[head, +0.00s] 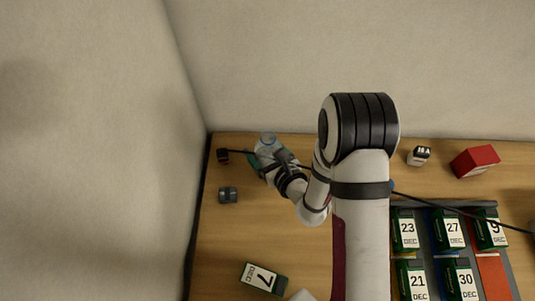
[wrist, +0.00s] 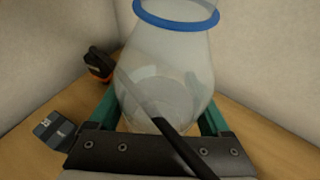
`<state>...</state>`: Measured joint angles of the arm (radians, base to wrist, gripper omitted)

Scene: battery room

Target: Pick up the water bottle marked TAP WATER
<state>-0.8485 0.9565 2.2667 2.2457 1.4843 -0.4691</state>
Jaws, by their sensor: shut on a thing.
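A clear, rounded bottle with a blue ring at its neck (wrist: 170,60) fills the middle of the wrist view. In the head view the bottle (head: 268,139) is at the table's back left corner, mostly hidden behind my wrist. No marking can be read on it. My gripper (wrist: 162,118) has a green finger on each side of the bottle and is shut on it. In the head view my gripper (head: 256,160) is largely covered by my own arm. I cannot tell whether the bottle touches the table.
A small black-and-orange object (wrist: 99,64) and a grey block (wrist: 55,130) are left of the bottle. A red box (head: 475,161) stands back right. Walls bound the corner.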

